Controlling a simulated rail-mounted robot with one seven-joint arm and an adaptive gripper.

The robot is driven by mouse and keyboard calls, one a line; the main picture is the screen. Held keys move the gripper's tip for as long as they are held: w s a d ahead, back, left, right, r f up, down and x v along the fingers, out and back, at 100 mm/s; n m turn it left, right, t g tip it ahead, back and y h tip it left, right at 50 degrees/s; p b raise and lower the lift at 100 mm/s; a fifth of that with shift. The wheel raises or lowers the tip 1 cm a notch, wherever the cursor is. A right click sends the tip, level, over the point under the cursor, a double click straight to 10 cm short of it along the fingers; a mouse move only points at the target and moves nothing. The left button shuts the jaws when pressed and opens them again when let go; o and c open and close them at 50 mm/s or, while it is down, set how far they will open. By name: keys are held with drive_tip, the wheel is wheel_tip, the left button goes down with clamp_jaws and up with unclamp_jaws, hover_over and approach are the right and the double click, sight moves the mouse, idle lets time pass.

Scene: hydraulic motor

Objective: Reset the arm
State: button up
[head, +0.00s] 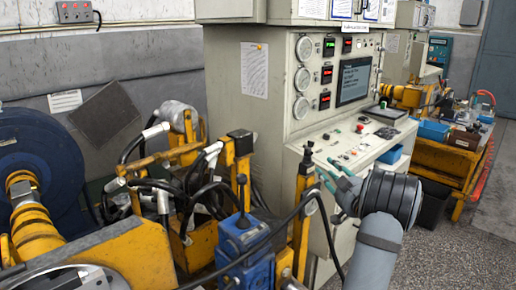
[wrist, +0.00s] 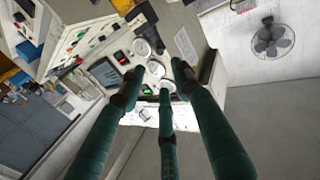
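My gripper (head: 328,180) shows in the head view right of centre, in front of the lower part of the control cabinet. Its green fingers point up and left, close to a yellow post (head: 303,215) with a black top; I cannot tell whether they touch it. In the wrist view my gripper (wrist: 160,95) has three green fingers spread apart with nothing between them. Beyond the fingers stands the control cabinet, seen tilted.
The control cabinet (head: 240,120) has gauges, a screen (head: 353,80) and a sloped panel with buttons. A blue valve block (head: 243,250) with a lever and black hoses stand in front. A blue reel (head: 40,150) is at left. A yellow cart (head: 455,165) stands at right beside open floor.

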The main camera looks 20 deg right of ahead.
sight(311, 153)
drive_tip(key=w, duration=1.2)
drive_tip(key=shift+w+a, duration=0.1)
drive_tip(key=shift+a, duration=0.1)
drive_tip(key=shift+a+m+h, duration=0.1)
drive_tip(key=shift+m+h, duration=0.3)
drive_tip(key=shift+h, duration=0.2)
